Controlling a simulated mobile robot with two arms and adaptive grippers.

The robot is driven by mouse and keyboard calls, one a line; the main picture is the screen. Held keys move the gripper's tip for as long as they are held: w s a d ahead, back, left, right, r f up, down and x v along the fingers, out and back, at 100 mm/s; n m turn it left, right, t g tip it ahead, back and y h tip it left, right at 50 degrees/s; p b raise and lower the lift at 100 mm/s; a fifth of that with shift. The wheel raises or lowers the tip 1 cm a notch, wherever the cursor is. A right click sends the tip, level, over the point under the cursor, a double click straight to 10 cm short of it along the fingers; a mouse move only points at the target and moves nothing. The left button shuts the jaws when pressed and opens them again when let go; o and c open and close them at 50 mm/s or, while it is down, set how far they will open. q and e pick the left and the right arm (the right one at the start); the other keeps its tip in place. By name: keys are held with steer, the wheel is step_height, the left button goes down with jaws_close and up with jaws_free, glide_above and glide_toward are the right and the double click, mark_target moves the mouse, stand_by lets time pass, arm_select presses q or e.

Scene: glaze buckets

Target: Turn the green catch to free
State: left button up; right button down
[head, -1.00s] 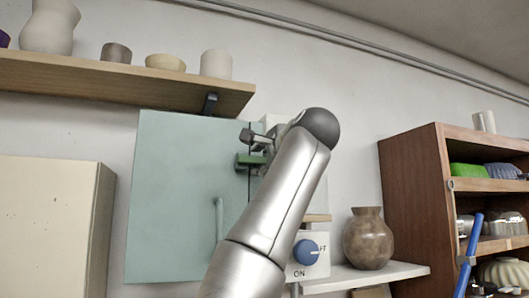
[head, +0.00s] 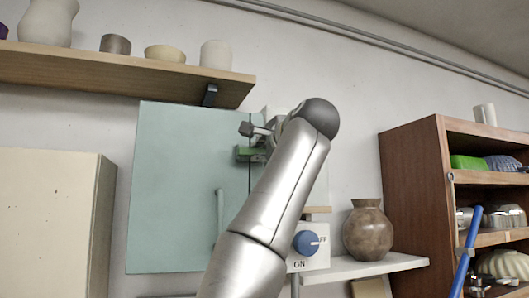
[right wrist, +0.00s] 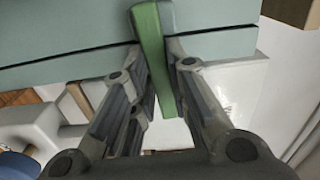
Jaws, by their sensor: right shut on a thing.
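The green catch (head: 247,153) sits at the right edge of a pale green door (head: 175,190). In the head view it looks about level, and my gripper and arm hide its right part. My right gripper (head: 256,134) is at the catch. In the right wrist view the green catch (right wrist: 153,45) is a long bar lying between the two fingers of my right gripper (right wrist: 160,65), which is shut on it. The bar crosses the door's edge gap there. My left gripper is not in view.
A blue knob (head: 306,242) marked ON and OFF sits below the catch. A brown vase (head: 367,232) stands on a white shelf (head: 350,268). A wooden shelf (head: 120,78) with pots hangs above the door. A brown bookcase (head: 412,200) is at the right.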

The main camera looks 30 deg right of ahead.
steer(key=shift+f+n+b, duration=0.2)
steer(key=shift+n+b, duration=2.05)
steer(key=shift+n, duration=6.45)
steer(key=c, duration=1.4)
jaws_free()
steer(key=shift+r, duration=0.1)
steer(key=shift+s, duration=0.1)
